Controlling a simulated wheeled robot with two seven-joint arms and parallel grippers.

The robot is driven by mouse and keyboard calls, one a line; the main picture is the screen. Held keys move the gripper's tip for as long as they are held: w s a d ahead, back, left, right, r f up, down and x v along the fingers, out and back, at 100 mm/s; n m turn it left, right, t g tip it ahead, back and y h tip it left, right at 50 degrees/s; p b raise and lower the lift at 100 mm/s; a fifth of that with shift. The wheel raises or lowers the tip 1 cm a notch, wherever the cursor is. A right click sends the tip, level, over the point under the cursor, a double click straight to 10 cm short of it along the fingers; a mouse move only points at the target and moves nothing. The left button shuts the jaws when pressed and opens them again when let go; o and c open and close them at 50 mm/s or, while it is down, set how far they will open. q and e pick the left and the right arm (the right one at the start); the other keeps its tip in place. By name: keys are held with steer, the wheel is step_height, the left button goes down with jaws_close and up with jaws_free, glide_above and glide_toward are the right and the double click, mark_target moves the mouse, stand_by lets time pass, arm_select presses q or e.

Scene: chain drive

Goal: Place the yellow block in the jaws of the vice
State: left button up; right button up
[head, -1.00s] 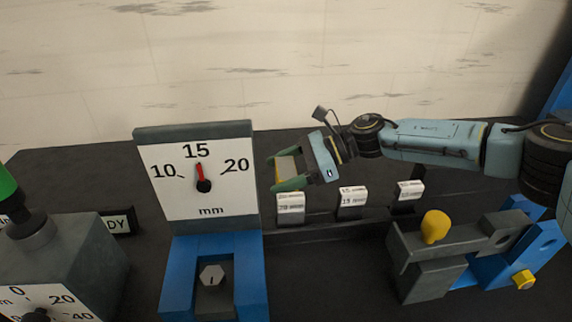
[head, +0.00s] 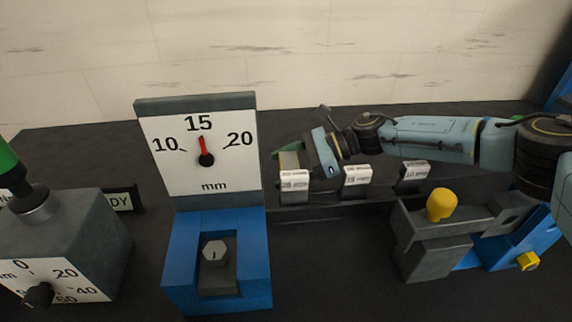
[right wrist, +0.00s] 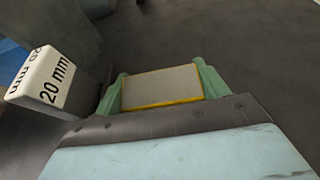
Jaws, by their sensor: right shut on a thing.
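My right gripper (head: 285,160) is behind the left label block in the head view. In the right wrist view, its green fingers (right wrist: 160,86) are shut on a block (right wrist: 160,84) with a grey face and a yellow edge, which I take as the yellow block. The label block partly hides it in the head view. The vice (head: 425,258), with grey jaws and a blue base, stands at the right, apart from the gripper. A yellow knob (head: 441,204) shows on top of it. My left gripper is not in view.
White label blocks stand on a dark rail: "20 mm" (head: 294,183), a middle one (head: 356,176) and a right one (head: 414,171). The "20 mm" label (right wrist: 50,80) is close left of my fingers. A dial gauge (head: 165,150) and a grey dial box (head: 85,235) stand left.

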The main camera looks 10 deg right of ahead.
steer(key=o, duration=1.6)
steer(key=shift+o, duration=0.2)
